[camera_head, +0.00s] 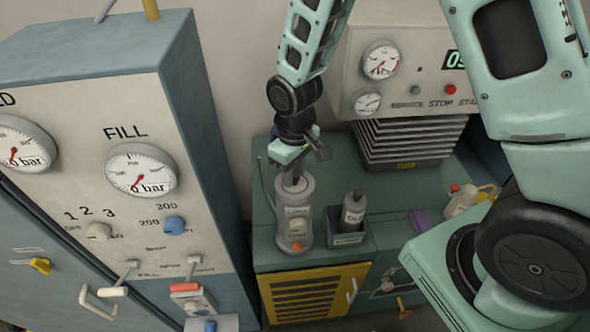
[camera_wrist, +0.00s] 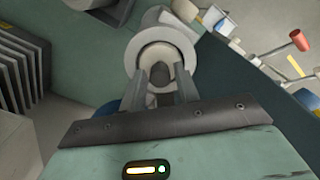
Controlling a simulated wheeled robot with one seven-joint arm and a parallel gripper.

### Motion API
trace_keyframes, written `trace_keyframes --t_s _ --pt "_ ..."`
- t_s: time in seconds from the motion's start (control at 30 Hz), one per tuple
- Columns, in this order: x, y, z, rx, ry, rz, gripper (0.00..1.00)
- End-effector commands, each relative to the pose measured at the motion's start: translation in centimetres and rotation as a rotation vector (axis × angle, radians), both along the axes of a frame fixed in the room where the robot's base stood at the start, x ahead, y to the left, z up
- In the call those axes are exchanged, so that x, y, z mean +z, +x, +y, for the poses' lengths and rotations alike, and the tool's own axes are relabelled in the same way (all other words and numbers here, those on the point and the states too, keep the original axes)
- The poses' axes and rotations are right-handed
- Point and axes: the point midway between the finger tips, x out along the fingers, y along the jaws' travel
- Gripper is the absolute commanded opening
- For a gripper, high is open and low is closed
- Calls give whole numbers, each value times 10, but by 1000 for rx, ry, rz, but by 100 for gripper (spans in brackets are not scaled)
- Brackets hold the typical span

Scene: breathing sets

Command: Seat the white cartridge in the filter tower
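The filter tower (camera_head: 295,222) is a grey upright cylinder with an orange button low on its front, standing on the green cabinet. My gripper (camera_head: 292,180) points down at the tower's top. In the wrist view my gripper (camera_wrist: 160,78) has its two fingers on either side of a dark grey knob, inside the tower's pale round rim (camera_wrist: 134,52). The white cartridge (camera_wrist: 160,52) shows as a white round top around the knob, within that rim. The fingers appear shut on its knob. How deep it sits is hidden.
A grey bottle in a dark holder (camera_head: 352,222) stands just right of the tower. A ribbed grey stack (camera_head: 408,142) is behind it, below the gauge panel (camera_head: 410,55). The tall fill cabinet (camera_head: 120,120) is close on the left. A cream jug (camera_head: 462,200) stands further right.

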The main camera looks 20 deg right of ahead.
Motion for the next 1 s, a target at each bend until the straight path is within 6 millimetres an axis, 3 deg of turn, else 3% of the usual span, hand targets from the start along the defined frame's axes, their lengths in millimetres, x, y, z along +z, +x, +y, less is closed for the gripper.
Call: trace_keyframes --t_s 0.47,1.0 --pt "9 0 0 -1 0 1 43" --pt "101 -1 0 0 0 0 43"
